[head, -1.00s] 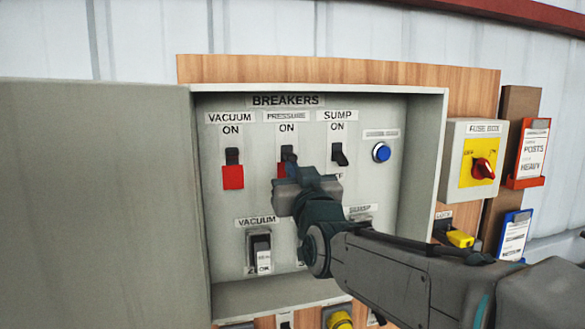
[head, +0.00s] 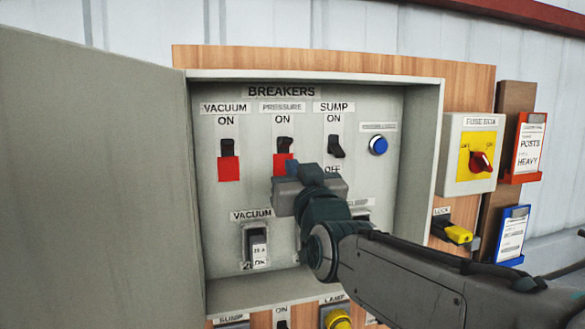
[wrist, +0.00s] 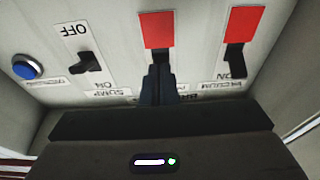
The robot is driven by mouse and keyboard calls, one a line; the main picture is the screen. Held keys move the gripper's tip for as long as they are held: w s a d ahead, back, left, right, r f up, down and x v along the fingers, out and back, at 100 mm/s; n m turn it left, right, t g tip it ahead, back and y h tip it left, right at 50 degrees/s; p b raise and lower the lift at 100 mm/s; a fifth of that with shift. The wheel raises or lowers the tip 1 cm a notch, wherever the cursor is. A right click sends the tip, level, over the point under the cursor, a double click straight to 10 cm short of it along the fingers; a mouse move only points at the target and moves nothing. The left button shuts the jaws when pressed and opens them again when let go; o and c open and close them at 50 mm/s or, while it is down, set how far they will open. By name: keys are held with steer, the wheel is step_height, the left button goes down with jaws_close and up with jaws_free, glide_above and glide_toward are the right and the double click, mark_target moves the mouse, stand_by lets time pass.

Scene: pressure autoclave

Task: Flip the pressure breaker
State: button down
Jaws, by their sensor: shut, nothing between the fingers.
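The pressure breaker (head: 284,145) is a black lever in the middle of the top row, under the PRESSURE and ON labels. It sits upright toward ON, like the vacuum lever, with a red block (head: 281,162) showing below it. My gripper (head: 291,167) is shut and empty, just below the lever in the head view, and covers the lower part of the red block. In the wrist view, which is upside down, the fingertips (wrist: 158,72) overlap the end of the pressure lever (wrist: 161,56). I cannot tell whether they touch it.
The vacuum breaker (head: 227,146) with its red block is to the left. The sump breaker (head: 336,147) to the right points out and down, with OFF visible below. A blue button (head: 378,145) is further right. The open door (head: 90,190) and box walls bound the space.

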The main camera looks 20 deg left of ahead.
steer(key=s+d+b, duration=0.3)
steer(key=s+b, duration=0.1)
steer(key=s, duration=0.1)
steer(key=shift+s, duration=0.15)
stand_by(0.4)
steer(key=shift+d+f, duration=0.1)
steer(key=d+f+m+g+h, duration=0.2)
steer(key=d+f+g+h, duration=0.15)
steer(key=d+f, duration=0.65)
steer(key=d+f+m+g+h, duration=0.1)
steer(key=d+f+g+h, duration=0.3)
steer(key=f, duration=1)
steer(key=s+d+f+m+g+h, duration=0.3)
steer(key=s+d+f+g, duration=0.4)
steer(key=s+d+f, duration=0.6)
steer(key=shift+s+f, duration=0.9)
steer(key=shift+f, duration=0.05)
steer(key=shift+g, duration=0.25)
